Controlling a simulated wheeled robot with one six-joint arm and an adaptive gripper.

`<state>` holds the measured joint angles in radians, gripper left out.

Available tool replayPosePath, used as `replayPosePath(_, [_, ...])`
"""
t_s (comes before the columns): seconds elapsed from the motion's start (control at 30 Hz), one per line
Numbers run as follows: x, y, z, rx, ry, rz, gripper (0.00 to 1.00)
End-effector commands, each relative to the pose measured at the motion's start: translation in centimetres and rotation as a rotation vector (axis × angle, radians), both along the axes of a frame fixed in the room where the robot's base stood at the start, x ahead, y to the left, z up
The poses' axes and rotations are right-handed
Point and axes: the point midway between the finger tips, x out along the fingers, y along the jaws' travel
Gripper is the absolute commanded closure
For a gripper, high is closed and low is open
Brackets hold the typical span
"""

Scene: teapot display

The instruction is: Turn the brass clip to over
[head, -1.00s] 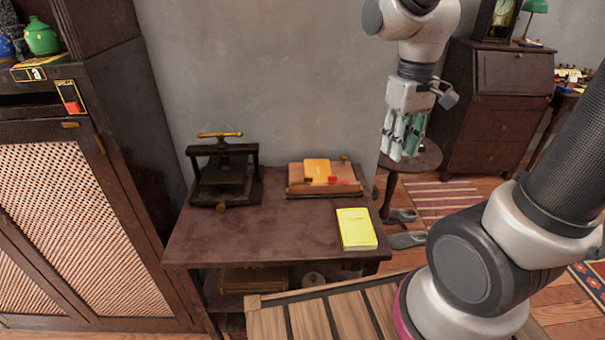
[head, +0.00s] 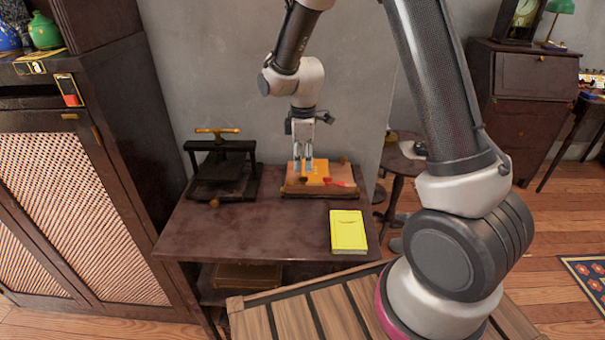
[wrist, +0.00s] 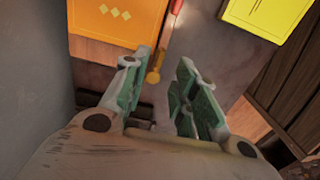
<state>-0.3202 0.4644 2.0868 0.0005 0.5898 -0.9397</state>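My gripper (head: 303,167) is over the wooden board (head: 290,191) on the dark table, in front of the orange book (head: 318,167) in the head view. In the wrist view, my gripper (wrist: 165,62) has its green-padded fingers apart, with nothing held between them. A small brass piece with a rounded end (wrist: 155,73), which looks like the brass clip, shows just beyond the gap between the fingertips. Its other end runs up towards a red part (wrist: 177,6). I cannot tell whether a finger touches it. In the head view I cannot make out the clip clearly.
A yellow book (head: 348,231) lies at the table's front right. A black press with a brass handle (head: 217,131) stands at the left. The table top (head: 250,225) is clear in the middle. A grey wall (head: 225,60) rises close behind, and a tall cabinet (head: 115,130) stands left.

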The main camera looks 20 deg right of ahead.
Motion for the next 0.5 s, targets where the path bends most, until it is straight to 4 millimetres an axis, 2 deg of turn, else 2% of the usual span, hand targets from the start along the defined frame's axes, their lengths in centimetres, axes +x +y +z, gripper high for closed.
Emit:
replayPosePath(0.03, [-0.1, 0.0, -1.0, -0.001, 0.006, -0.001, 0.71])
replayPosePath(0.2, [-0.1, 0.0, -3.6, -0.002, 0.005, -0.002, 0.71])
replayPosePath(0.33, [-0.1, 0.0, -4.8, 0.000, 0.002, -0.002, 0.71])
replayPosePath(0.5, [0.0, 0.0, -5.1, 0.000, 0.001, -0.002, 0.71])
